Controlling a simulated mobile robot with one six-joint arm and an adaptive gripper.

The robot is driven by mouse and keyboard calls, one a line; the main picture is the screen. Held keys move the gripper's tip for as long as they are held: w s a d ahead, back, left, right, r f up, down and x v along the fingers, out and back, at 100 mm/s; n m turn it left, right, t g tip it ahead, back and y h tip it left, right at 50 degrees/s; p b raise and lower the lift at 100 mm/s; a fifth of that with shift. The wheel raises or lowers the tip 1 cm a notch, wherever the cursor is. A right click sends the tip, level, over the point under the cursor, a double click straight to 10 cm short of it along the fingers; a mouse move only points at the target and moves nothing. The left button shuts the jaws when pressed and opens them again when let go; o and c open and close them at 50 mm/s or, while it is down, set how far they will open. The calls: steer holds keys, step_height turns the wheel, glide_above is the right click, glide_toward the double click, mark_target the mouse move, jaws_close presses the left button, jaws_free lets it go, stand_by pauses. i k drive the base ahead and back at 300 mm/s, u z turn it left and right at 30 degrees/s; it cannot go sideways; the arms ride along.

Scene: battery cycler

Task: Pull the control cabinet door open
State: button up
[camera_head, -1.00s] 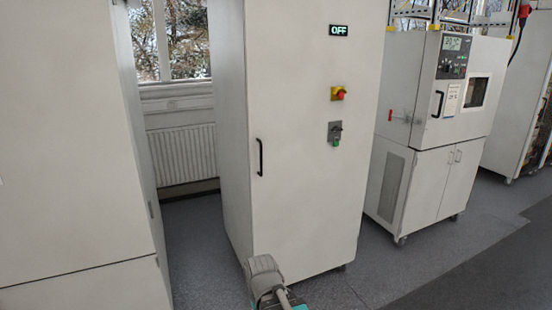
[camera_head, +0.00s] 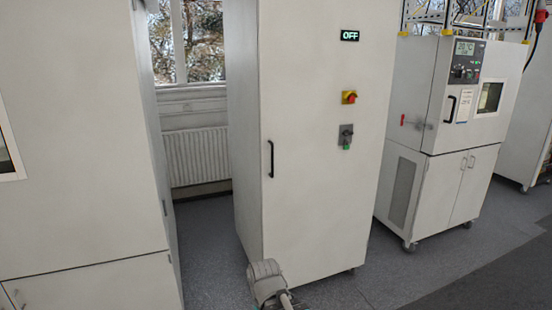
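The control cabinet (camera_head: 245,130) is a tall white cabinet in the middle of the head view. Its door (camera_head: 315,180) is closed, with a black vertical bar handle (camera_head: 270,158) near the door's left edge. The door carries a display reading OFF (camera_head: 349,35), a yellow and red emergency stop (camera_head: 349,97) and a grey switch plate with a green button (camera_head: 345,137). Part of my grey arm shows at the bottom centre, below the handle and in front of the cabinet's foot. My gripper is not visible.
A large white cabinet (camera_head: 80,150) stands at the left, with a narrow gap between. A radiator (camera_head: 197,157) and a window lie behind the gap. A white test chamber on castors (camera_head: 440,130) stands at the right. Grey floor (camera_head: 400,275) is clear in front.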

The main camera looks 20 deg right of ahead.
mark_target(319, 197)
steer(key=u, duration=0.05)
steer(key=i, duration=0.95)
steer(key=z, duration=0.05)
